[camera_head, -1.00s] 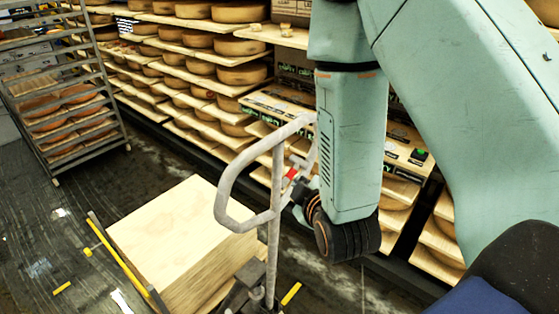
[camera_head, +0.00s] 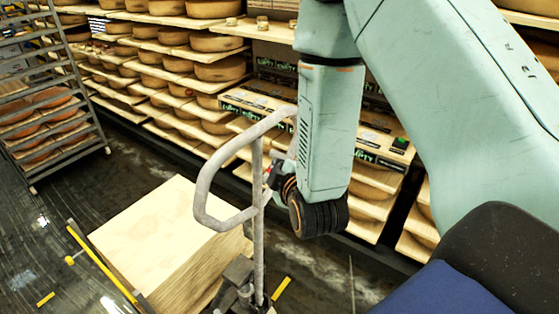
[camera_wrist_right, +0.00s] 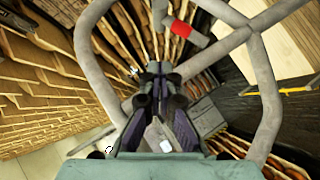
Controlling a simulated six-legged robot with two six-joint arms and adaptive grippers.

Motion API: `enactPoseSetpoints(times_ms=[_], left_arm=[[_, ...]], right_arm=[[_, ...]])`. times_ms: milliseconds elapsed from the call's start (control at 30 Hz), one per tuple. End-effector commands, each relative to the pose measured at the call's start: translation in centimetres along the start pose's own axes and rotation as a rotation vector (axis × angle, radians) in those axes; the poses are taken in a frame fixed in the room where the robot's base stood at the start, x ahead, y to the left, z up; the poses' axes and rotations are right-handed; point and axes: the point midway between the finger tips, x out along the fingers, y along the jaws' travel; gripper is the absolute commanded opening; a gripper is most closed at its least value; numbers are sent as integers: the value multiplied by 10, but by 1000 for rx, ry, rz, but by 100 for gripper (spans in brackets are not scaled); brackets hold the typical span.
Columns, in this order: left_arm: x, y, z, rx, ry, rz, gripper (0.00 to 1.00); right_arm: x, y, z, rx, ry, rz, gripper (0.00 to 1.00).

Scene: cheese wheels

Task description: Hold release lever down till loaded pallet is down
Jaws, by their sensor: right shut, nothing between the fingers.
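The pallet jack's grey loop handle (camera_head: 203,190) stands upright beside the loaded pallet, a pale stack of boards (camera_head: 160,225). The handle loop also shows in the right wrist view (camera_wrist_right: 268,90). The release lever with its red part (camera_wrist_right: 180,28) is inside the loop, beyond my fingertips; in the head view only a sliver of red shows. My right gripper (camera_wrist_right: 157,72) is shut and empty, pointing into the loop. Whether it touches the lever I cannot tell. In the head view my right arm mostly hides it. My left gripper is not in view. Whether the pallet rests on the floor is unclear.
Shelves of cheese wheels (camera_head: 220,70) line the back wall. A metal rack (camera_head: 50,100) with wheels on it stands at the left. A yellow bar (camera_head: 100,262) runs along the stack's left side. Dark wet floor is open at the left.

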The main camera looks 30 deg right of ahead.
Motion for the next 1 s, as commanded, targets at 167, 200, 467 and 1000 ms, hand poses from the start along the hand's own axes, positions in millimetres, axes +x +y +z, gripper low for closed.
enactPoseSetpoints(times_ms=[167, 200, 467, 1000], left_arm=[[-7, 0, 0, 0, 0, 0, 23], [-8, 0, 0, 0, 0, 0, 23], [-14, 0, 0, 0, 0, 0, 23], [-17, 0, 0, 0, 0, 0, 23]], right_arm=[[31, 2, -2, 1, 0, 2, 0], [38, 2, -2, 0, 0, 2, 0], [72, 2, 10, 2, -3, 0, 0], [90, 1, 27, -2, 0, 1, 0]])
